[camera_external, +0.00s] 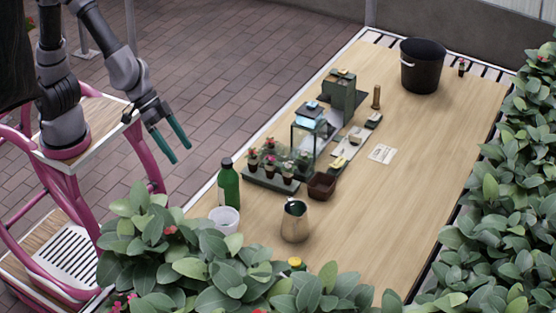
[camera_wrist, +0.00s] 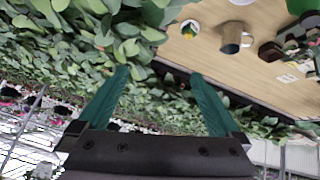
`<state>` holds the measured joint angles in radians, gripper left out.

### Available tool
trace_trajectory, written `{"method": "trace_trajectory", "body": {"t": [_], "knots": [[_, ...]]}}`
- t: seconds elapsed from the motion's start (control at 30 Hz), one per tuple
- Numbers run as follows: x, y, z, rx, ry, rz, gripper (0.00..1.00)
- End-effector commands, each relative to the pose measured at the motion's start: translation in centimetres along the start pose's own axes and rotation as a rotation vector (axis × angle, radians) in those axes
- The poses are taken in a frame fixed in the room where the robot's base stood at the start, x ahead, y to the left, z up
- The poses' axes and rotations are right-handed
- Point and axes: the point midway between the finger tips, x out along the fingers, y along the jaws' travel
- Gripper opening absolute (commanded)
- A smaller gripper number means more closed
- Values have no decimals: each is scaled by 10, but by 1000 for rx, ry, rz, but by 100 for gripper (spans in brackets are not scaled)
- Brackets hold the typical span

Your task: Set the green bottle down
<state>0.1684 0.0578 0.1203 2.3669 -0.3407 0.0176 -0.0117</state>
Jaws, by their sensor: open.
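The green bottle (camera_external: 228,187) stands upright on the near left part of the wooden table (camera_external: 400,200), close to the left edge, with a dark cap. My gripper (camera_external: 181,154) is open and empty. It hangs in the air left of the bottle in the external view, apart from it. In the wrist view the two teal fingers are spread, with nothing between them (camera_wrist: 158,75). A green shape cut off at the top right of the wrist view (camera_wrist: 303,5) looks like the bottle.
A white cup (camera_external: 224,219) stands right beside the bottle, and a metal mug (camera_external: 294,222) is further right. A tray of potted plants (camera_external: 270,177) is behind them. Leafy bushes (camera_external: 180,262) line the near and right sides. The table's right half is mostly clear.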

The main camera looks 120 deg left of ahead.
Motion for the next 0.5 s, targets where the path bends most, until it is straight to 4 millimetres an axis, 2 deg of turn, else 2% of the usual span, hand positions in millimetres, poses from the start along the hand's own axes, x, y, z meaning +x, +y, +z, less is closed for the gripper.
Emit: {"method": "trace_trajectory", "body": {"t": [0.03, 0.17, 0.3, 0.4, 0.5], "knots": [[-29, 2, -3, 54, 1, 22, 100], [-93, -1, 6, 220, -26, 40, 100], [-159, -18, 24, 403, -45, 8, 100], [-200, -36, 40, 522, -56, -43, 100], [-232, -54, 55, 614, -70, -103, 100]]}}
